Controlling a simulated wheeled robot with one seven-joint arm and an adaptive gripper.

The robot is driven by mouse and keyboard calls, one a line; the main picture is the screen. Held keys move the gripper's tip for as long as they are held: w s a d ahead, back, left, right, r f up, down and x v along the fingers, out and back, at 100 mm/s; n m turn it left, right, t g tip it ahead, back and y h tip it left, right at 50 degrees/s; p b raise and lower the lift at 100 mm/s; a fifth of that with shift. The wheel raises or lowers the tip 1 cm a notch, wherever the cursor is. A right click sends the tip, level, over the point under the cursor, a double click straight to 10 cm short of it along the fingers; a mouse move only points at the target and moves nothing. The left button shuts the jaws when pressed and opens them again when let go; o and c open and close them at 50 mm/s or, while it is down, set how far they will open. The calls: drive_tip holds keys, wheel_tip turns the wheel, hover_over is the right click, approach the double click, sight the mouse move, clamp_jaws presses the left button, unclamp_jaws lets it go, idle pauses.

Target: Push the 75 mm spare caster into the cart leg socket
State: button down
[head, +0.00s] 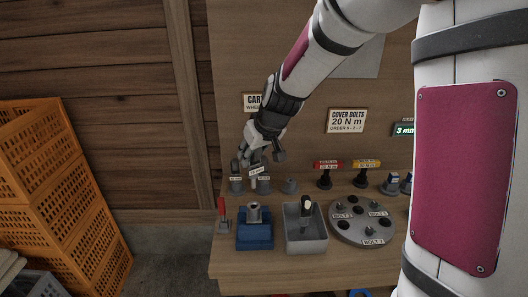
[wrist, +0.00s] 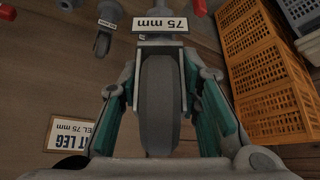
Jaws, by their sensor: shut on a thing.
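The 75 mm spare caster (wrist: 160,105) is between the teal-padded fingers of my gripper (wrist: 160,95) in the wrist view, its grey wheel toward the camera and its "75 mm" label beyond. In the head view my gripper (head: 256,160) is over the back left of the bench, with the held caster's white label (head: 257,170) just below it. I cannot tell whether the caster is clear of the bench. The cart leg socket appears to be the grey upright tube (head: 254,213) on a blue block, in front of the gripper. The caster's stem is hidden.
Labelled casters (head: 236,184) and (head: 264,185) stand close on both sides of the held one. A grey tray (head: 305,240) and a round bolt plate (head: 362,235) are right of the blue block. A red-handled tool (head: 222,212) is left of it. Orange crates (head: 60,200) stand left.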

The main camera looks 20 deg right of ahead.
sight(254, 185)
drive_tip(key=shift+a, duration=0.1)
idle(0.3)
drive_tip(key=shift+f+b, duration=0.7)
drive_tip(key=shift+f, duration=2.2)
drive_tip(key=shift+f, duration=2.75)
drive_tip(key=c, duration=1.1)
unclamp_jaws()
drive_tip(key=shift+s, duration=0.1)
drive_tip(key=shift+v, duration=5.95)
